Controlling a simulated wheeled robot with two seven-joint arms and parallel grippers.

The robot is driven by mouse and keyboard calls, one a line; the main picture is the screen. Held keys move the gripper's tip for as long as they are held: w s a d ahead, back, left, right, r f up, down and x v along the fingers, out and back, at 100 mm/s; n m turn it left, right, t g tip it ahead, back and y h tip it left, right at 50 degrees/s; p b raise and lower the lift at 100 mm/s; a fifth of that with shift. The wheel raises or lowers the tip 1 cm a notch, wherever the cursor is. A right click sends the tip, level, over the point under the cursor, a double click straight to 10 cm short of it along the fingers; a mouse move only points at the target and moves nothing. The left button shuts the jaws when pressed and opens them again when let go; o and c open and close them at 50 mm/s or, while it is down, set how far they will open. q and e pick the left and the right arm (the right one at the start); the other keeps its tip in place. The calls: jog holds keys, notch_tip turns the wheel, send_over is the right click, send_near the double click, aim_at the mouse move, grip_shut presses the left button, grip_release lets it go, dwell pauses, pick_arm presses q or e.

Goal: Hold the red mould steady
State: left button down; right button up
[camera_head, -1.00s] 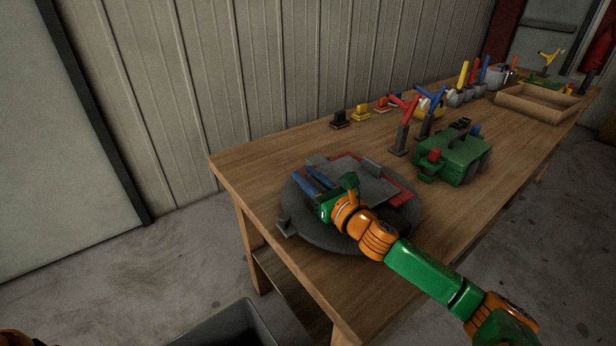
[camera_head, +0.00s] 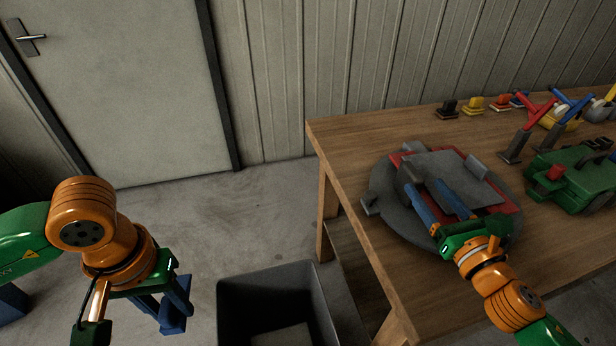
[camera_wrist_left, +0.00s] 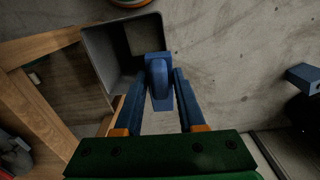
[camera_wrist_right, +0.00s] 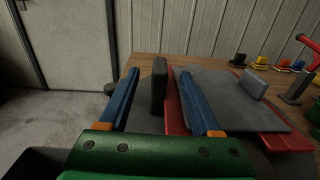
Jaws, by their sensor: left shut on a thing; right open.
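The red mould (camera_head: 510,208) lies flat on a round grey turntable (camera_head: 385,185), mostly covered by a grey plate (camera_head: 455,168). Its red edge also shows in the right wrist view (camera_wrist_right: 285,142). My right gripper (camera_head: 425,188) is open over the turntable, its blue fingers apart. A dark grey upright block (camera_wrist_right: 159,85) stands between the fingers with gaps on both sides. My left gripper (camera_head: 170,308) is away from the table, above the floor at left. It is shut on a blue block (camera_wrist_left: 160,80), seen between its fingertips in the left wrist view.
A dark open bin (camera_head: 270,300) stands on the floor between my left gripper and the wooden table (camera_head: 345,150). A green toolbox-like body (camera_head: 575,180), red and blue levers (camera_head: 530,125) and small coloured blocks (camera_head: 475,104) stand right and behind. Floor by the door is clear.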

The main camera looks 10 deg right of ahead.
aim_at(413, 170)
jog(key=shift+s, duration=1.2)
